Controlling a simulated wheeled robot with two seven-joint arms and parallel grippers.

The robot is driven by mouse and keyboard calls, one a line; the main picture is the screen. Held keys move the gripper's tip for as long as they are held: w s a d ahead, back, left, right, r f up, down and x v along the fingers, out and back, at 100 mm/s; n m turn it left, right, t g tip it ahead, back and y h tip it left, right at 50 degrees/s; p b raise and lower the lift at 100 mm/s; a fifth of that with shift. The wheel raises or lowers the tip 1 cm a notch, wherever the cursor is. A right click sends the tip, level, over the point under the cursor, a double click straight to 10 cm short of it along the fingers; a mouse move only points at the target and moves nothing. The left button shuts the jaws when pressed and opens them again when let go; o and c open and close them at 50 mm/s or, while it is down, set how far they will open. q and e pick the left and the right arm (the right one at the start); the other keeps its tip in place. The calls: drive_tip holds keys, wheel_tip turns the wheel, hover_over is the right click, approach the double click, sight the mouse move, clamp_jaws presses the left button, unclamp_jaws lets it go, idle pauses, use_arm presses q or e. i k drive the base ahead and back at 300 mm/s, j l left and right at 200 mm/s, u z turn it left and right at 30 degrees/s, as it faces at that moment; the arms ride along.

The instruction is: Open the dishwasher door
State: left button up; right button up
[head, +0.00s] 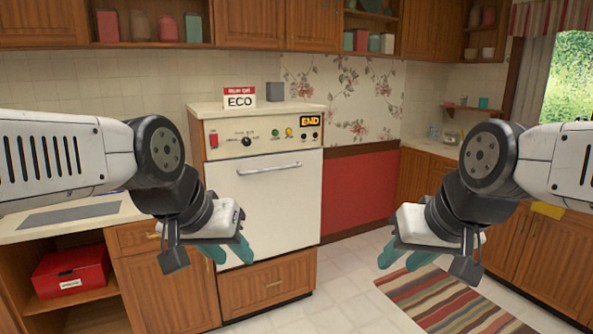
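The dishwasher (265,205) stands against the back wall, with a white front door that is shut and upright. A metal bar handle (270,169) runs across the top of the door. Above it is a cream control panel with a red switch, a dark knob, several buttons and an END display (310,121). My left gripper (229,252) is in front of the door's lower left part, below the handle, with its teal fingers apart and nothing between them. My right gripper (405,259) is to the right of the dishwasher, over the floor, also open and empty.
An ECO sign (240,99) and a grey block (275,91) stand on the dishwasher's top. A wooden drawer (267,283) is below the door. A red box (70,276) sits in the left cabinet. A striped rug (445,300) lies on the floor at right.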

sight(279, 194)
drive_tip(key=i+j+u, duration=0.1)
drive_tip(key=i+u, duration=0.3)
drive_tip(key=i, duration=0.55)
